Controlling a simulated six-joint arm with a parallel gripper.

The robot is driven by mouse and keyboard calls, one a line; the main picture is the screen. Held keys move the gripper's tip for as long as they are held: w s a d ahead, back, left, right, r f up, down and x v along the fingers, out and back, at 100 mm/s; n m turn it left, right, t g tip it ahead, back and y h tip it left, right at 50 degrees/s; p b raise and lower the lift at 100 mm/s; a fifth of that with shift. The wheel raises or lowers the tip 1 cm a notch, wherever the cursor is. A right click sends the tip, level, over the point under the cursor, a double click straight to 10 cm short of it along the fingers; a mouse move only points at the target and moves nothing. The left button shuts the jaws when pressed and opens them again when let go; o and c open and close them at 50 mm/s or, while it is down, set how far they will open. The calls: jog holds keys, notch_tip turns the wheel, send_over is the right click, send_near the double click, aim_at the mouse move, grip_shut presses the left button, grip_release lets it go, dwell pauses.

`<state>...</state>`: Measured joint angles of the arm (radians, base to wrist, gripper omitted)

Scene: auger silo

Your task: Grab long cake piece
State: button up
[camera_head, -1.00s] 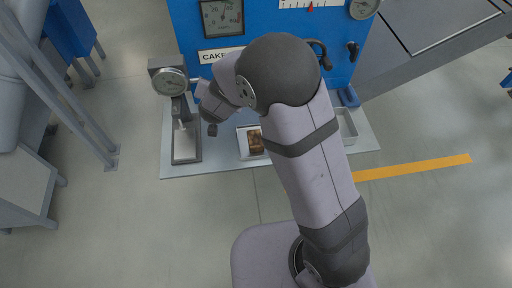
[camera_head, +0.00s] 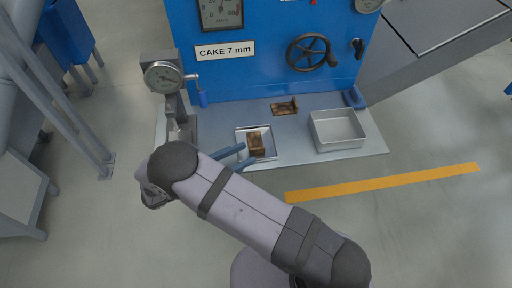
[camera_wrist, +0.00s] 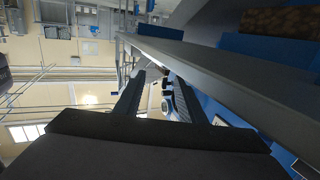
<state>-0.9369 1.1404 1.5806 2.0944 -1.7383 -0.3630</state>
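One brown cake piece (camera_head: 256,143) sits in a small white tray (camera_head: 241,147) on the bench. A second brown cake piece (camera_head: 285,107) lies farther back, against the blue panel's foot. I cannot tell for sure which is the long one. My gripper (camera_head: 248,154) comes in low from the left at the tray's front edge. Its two blue fingers are apart, with nothing seen between them. In the wrist view the fingers (camera_wrist: 162,80) are also spread and empty. A brown rough surface (camera_wrist: 285,22), likely cake, shows at the upper right there.
An empty metal pan (camera_head: 338,131) stands at the bench's right. A dial gauge (camera_head: 164,77) on a stand is at the left. The blue panel (camera_head: 262,72) with a handwheel (camera_head: 311,52) rises behind. The bench edge (camera_wrist: 210,65) runs close beside the fingers.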

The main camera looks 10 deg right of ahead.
aim_at(256, 150)
jog(key=shift+w+d, duration=0.25)
jog(key=shift+d, duration=0.35)
jog(key=shift+p+x, duration=1.2)
jog(key=shift+x, duration=1.85)
jog(key=shift+f, duration=0.15)
grip_shut()
